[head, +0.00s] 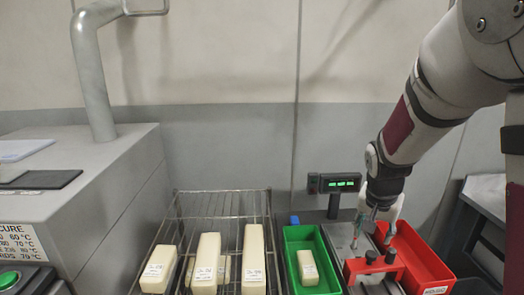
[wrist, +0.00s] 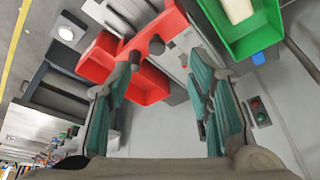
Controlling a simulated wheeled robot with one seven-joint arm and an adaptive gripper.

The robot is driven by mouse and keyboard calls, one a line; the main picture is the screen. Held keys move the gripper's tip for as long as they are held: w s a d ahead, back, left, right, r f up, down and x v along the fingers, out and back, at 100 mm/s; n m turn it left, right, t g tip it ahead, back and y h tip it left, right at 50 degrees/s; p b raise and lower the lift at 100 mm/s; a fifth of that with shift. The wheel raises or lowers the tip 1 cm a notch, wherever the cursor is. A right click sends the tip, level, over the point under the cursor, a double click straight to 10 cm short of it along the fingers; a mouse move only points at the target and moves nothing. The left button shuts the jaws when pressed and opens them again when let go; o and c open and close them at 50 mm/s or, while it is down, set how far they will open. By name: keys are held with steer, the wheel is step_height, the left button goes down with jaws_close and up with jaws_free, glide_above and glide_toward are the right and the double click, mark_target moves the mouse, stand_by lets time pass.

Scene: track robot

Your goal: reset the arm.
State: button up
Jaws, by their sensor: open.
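My arm (head: 408,125) comes down from the upper right in the head view. My gripper (head: 372,222) hangs near the red fixture, beside the red bin. In the wrist view my gripper (wrist: 165,125) shows its two teal-padded fingers wide apart, with nothing between them but the pale surface behind. I cannot tell from these views whether a finger touches anything.
A red fixture (head: 372,266) and a red bin (head: 415,258) lie close to the gripper. A green bin (head: 297,238) holds one pale block (head: 308,267). A wire rack (head: 226,200) holds several pale blocks. A lit display (head: 342,184) stands behind. A grey cabinet (head: 100,190) is at left.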

steer(key=s+a+r+n+t+y, duration=0.1)
steer(key=s+a+r+n, duration=0.3)
steer(key=s+r, duration=0.3)
steer(key=s+a+r+n+t+y, duration=0.1)
steer(key=s+a+r+n, duration=0.3)
steer(key=s, duration=1.2)
steer(key=a+r, duration=0.3)
steer(key=shift+s+r, duration=0.25)
steer(key=shift+s, duration=0.05)
